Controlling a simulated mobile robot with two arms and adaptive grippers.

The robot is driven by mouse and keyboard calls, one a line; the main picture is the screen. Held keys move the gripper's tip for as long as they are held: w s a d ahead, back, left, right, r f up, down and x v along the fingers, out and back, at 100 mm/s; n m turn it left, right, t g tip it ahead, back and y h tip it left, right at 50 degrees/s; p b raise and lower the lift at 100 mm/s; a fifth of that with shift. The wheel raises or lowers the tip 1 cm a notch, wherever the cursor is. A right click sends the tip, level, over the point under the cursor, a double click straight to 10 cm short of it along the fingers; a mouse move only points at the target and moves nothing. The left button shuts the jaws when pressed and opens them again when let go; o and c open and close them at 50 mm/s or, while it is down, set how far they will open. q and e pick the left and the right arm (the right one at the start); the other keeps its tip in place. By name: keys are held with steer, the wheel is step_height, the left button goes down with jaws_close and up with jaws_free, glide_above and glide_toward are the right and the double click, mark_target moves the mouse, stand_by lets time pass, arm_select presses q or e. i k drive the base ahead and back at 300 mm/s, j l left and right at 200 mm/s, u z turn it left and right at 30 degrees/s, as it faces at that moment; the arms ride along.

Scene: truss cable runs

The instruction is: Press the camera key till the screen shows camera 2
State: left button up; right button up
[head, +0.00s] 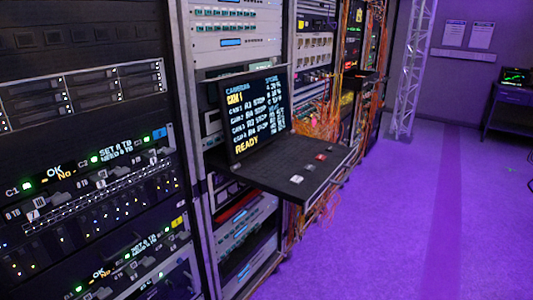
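The screen (254,112) stands upright at the back of a pull-out shelf in the rack. It shows a camera list, with a yellow line at the top that seems to read CAM 1 and READY at the bottom. The black key panel (270,172) lies flat in front of it. On it are a white key (297,179), a red key (320,157) and at least one darker key (309,169) between them. Their labels are too small to read, so I cannot tell which is the camera key. Neither of my grippers is in view.
Server racks (85,90) with lit units fill the left. Orange cables (318,120) hang behind the shelf, which juts out. A metal truss (409,70) stands farther back and a small desk (508,108) at the far right. The purple floor (390,220) on the right is clear.

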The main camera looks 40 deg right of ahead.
mark_target(296, 179)
steer(key=z, duration=1.65)
